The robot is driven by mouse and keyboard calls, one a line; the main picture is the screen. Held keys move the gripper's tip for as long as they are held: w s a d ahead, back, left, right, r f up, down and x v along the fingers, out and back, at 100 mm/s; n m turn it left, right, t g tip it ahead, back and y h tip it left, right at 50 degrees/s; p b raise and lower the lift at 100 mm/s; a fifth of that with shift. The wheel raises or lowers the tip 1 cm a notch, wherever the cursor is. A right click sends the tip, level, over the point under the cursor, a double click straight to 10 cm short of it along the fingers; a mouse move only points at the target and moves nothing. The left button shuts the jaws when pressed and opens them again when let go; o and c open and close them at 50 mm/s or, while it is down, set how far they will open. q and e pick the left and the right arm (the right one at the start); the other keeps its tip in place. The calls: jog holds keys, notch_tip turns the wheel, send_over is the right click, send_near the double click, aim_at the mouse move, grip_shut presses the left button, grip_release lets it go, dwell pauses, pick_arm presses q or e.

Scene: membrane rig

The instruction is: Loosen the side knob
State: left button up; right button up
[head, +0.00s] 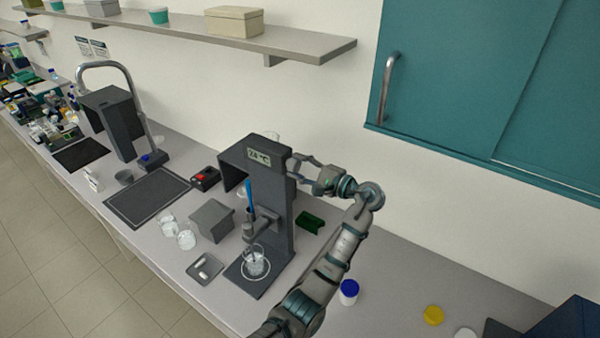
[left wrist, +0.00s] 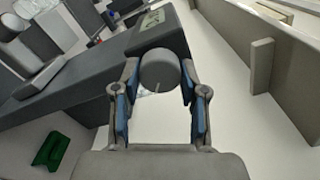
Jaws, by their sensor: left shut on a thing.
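The grey membrane rig (head: 275,205) stands on the bench with a small display reading about 24 °C on its top. The side knob (left wrist: 160,68) is a round grey cylinder on the rig's side, seen end-on in the left wrist view. My left gripper (head: 293,164) reaches the upper right side of the rig. In the left wrist view, its blue-padded fingers (left wrist: 160,85) are shut on the knob, one on each side. The knob is too small to make out in the head view. My right gripper is not in view.
A glass beaker (head: 256,262) stands on the rig's base. A green holder (head: 310,222) and a blue-capped jar (head: 349,292) are near my left arm. A grey box (head: 211,220) is left of the rig. A teal cabinet (head: 470,80) hangs at upper right.

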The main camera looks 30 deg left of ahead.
pick_arm(q)
jog(key=n+b, duration=0.2)
jog(key=n, duration=0.1)
jog(key=shift+f+n+b, duration=0.25)
jog(key=shift+n+b, duration=1.3)
jog(key=shift+n, duration=0.55)
jog(key=shift+f, duration=0.1)
jog(key=o, duration=1.1)
jog(key=shift+o, duration=0.2)
jog(key=shift+d, duration=0.1)
jog(key=shift+d+r, duration=0.1)
jog(key=shift+r, duration=0.15)
jog(key=d, duration=1.2)
jog(key=shift+s, duration=0.4)
